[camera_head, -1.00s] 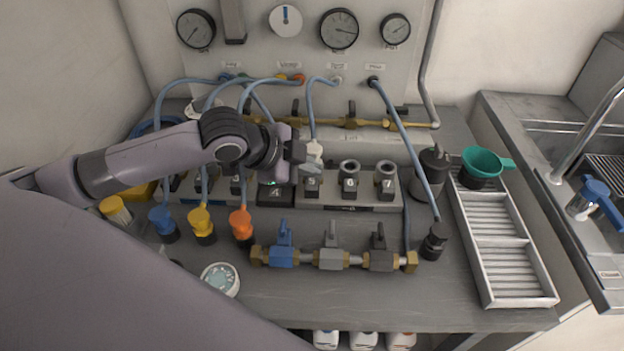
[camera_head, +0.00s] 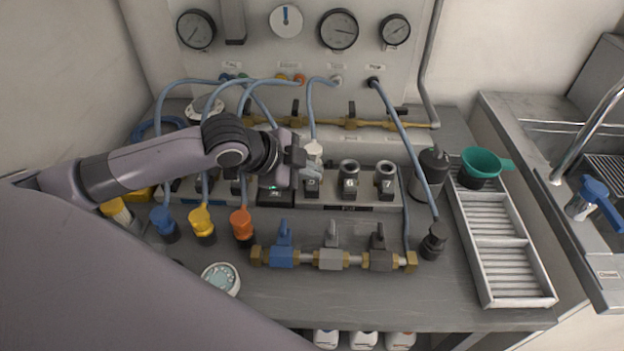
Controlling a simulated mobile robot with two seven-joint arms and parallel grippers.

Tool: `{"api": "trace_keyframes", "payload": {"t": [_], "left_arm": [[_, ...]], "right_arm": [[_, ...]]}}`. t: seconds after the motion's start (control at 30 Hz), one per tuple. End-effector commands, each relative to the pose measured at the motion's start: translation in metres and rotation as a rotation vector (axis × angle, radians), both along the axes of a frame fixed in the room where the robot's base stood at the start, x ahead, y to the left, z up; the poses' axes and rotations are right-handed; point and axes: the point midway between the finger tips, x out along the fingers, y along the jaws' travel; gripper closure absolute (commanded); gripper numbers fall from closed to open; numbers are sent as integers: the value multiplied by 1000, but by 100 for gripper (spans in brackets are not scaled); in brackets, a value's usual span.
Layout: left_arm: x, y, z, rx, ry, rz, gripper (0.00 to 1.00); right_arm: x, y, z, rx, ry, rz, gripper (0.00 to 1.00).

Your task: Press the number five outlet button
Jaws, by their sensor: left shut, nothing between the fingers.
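The outlet row is a grey bar (camera_head: 332,198) with numbered dark outlets. The number five outlet (camera_head: 312,186) shows its "5" on the front; its top is partly hidden by my gripper and a pale hose fitting (camera_head: 313,152). The number six (camera_head: 349,180) and seven (camera_head: 385,180) outlets stand to its right. My left gripper (camera_head: 314,173) is shut and empty, its fingertips over the top of the number five outlet. I cannot tell whether they touch it. My right gripper is not in view.
Blue, yellow and orange capped hose ends (camera_head: 202,226) stand in front of the row. A valve manifold (camera_head: 332,258) lies nearer. A black bottle (camera_head: 431,172), green funnel cup (camera_head: 485,165) and ribbed tray (camera_head: 505,255) are on the right.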

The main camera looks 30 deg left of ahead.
Motion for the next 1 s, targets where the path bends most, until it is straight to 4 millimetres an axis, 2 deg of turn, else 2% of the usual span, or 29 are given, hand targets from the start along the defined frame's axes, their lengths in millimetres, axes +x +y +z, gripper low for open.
{"api": "trace_keyframes", "payload": {"t": [1.0], "left_arm": [[0, 0, -10, 1, 2, -1, 100]], "right_arm": [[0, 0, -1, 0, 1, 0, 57]]}}
